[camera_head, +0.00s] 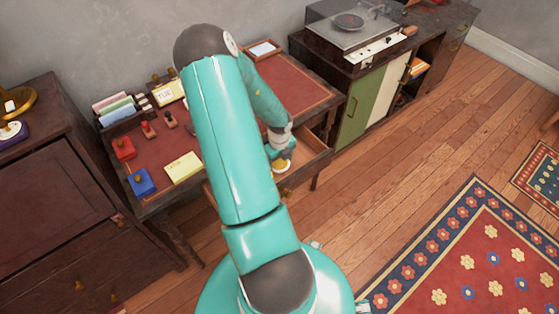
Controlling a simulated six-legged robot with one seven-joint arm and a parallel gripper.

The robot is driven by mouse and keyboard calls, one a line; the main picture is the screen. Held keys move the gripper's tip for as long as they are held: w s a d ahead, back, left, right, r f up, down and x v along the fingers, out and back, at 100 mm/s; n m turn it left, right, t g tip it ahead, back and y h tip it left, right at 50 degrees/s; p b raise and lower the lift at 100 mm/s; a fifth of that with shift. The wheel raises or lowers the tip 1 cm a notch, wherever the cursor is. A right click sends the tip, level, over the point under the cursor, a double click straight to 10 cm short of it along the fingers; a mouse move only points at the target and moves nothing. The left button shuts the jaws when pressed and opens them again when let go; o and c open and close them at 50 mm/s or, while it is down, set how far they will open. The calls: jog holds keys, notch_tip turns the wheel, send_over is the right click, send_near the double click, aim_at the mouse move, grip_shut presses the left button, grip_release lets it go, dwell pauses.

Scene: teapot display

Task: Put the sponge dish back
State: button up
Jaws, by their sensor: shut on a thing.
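My gripper (281,153) points down over the open drawer (312,157) at the front of the writing desk. It is shut on a small white and yellow thing (282,167), which looks like the sponge dish. The fingertips are small and partly hidden, so the exact grip does not show. I cannot tell whether the dish touches the drawer floor. My arm hides the middle of the desk top and part of the drawer.
The desk's red top (290,85) is clear at right. At left stand a red pad (123,148), a blue pad (141,182), yellow notes (183,167), stamps and a letter rack (117,108). A turntable cabinet (345,40) is right; a dark chest (60,190) is left.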

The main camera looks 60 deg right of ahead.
aim_at(279, 162)
jog(key=shift+f, duration=0.15)
jog(key=o, duration=1.2)
notch_tip(279, 162, up, 12)
jog(key=shift+r, duration=0.2)
